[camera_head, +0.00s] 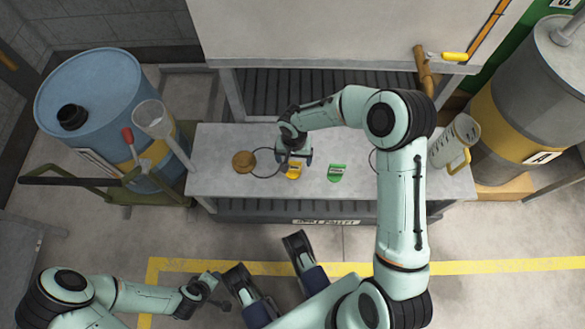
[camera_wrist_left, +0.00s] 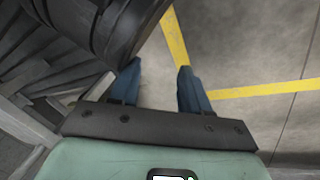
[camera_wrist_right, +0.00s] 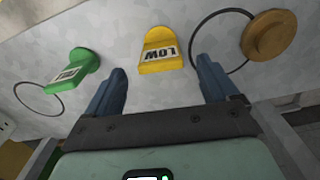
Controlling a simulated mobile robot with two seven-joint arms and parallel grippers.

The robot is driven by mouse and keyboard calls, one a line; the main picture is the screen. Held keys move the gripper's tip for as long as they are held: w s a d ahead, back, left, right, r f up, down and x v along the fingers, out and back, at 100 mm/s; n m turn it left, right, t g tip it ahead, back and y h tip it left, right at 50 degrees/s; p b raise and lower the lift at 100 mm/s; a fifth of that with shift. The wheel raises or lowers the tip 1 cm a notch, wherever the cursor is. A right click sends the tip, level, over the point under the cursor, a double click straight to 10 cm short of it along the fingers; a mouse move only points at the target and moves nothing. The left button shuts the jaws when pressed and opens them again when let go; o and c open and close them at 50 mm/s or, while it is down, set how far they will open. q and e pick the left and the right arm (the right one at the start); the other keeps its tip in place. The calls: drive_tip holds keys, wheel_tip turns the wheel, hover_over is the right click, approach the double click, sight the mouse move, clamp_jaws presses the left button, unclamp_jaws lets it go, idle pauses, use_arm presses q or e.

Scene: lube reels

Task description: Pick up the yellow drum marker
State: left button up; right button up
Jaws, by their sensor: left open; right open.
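The yellow drum marker (camera_head: 294,171) lies on the grey bench top (camera_head: 220,182), just in front of my right gripper (camera_head: 294,156). In the right wrist view the yellow marker (camera_wrist_right: 160,50) has a white label reading LOW and sits beyond and between the two open fingertips (camera_wrist_right: 162,75). The fingers appear apart from it. A green marker (camera_head: 336,172) lies to its right in the head view; it also shows in the right wrist view (camera_wrist_right: 72,70). My left gripper (camera_head: 205,290) is open and empty, low over the floor; its fingers (camera_wrist_left: 158,70) show bare floor between them.
A round brown disc (camera_head: 244,161) with a thin dark ring lies left of the yellow marker. A measuring jug (camera_head: 455,141) stands at the bench's right end. A blue drum (camera_head: 92,100) is at the left, a grey and yellow drum (camera_head: 530,110) at the right.

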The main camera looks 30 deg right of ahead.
sight(293, 172)
wheel_tip(293, 172, down, 7)
drive_tip(key=shift+r+b, duration=0.1)
drive_tip(key=shift+b, duration=1)
use_arm(q)
drive_tip(key=s+f+g, duration=0.1)
drive_tip(key=s+f, duration=0.2)
drive_tip(key=s, duration=0.2)
drive_tip(key=shift+a+f+g, duration=0.35)
drive_tip(key=shift+g, duration=0.05)
drive_tip(key=shift+w, duration=0.1)
use_arm(e)
drive_tip(key=c, duration=1.1)
